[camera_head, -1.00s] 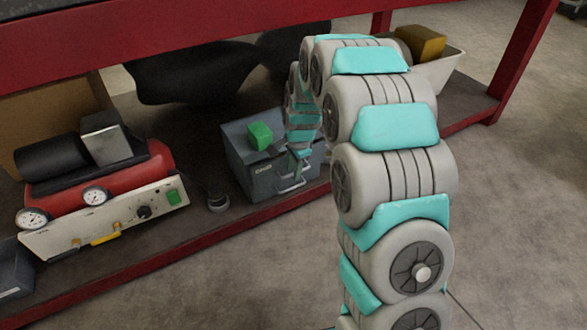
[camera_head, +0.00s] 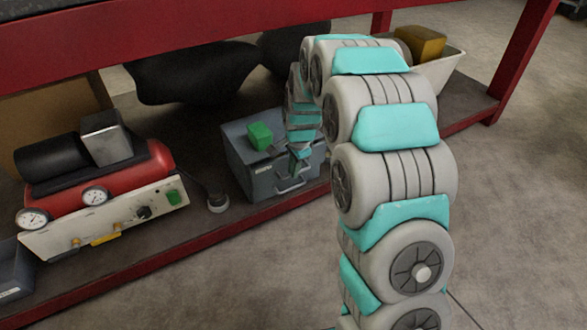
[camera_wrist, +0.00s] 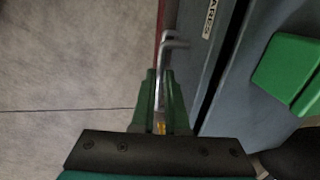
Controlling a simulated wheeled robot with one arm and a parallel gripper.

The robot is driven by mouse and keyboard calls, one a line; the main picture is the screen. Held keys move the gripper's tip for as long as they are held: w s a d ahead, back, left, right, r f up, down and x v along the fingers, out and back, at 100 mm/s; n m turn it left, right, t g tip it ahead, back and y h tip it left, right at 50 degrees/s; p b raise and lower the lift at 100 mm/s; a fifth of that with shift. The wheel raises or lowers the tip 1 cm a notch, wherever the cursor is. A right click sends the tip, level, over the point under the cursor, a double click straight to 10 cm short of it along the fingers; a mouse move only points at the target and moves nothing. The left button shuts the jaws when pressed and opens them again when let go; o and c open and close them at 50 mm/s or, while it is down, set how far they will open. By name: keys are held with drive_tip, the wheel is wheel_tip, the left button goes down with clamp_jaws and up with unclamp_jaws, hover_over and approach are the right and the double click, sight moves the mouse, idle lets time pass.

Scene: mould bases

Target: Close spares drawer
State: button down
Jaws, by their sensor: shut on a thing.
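The spares drawer is in a small grey-blue cabinet (camera_head: 240,150) on the lower shelf. Its front (camera_head: 262,187) carries a light label and a metal bar handle (camera_head: 290,184). In the wrist view the drawer front (camera_wrist: 190,75) shows part of the label, reading "ARES". The metal handle (camera_wrist: 177,41) runs down between the green fingers of my gripper (camera_wrist: 159,78), which are shut on it. In the head view my gripper (camera_head: 298,167) is at the drawer front, partly hidden by my arm.
A green block (camera_head: 260,136) lies on top of the cabinet. A red compressor (camera_head: 100,180) with gauges stands to the left, with a small round dark object (camera_head: 217,202) between. A pale bin (camera_head: 440,70) holding a yellow block (camera_head: 420,43) is at right. The red bench beam runs above.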

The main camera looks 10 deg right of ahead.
idle(0.6)
drive_tip(key=shift+w+a+p, duration=0.2)
drive_tip(key=shift+w+p, duration=0.1)
drive_tip(key=shift+w, duration=0.3)
drive_tip(key=shift+w+a+p, duration=0.15)
drive_tip(key=shift+w+p, duration=0.1)
drive_tip(key=shift+w, duration=0.35)
drive_tip(key=c, duration=0.9)
unclamp_jaws()
drive_tip(key=r, duration=0.2)
drive_tip(key=s+r, duration=0.1)
drive_tip(key=r, duration=0.2)
drive_tip(key=r+p, duration=0.1)
drive_tip(key=r, duration=0.1)
drive_tip(key=shift+s+d+r, duration=0.15)
drive_tip(key=shift+d+r, duration=0.05)
drive_tip(key=shift+r, duration=0.15)
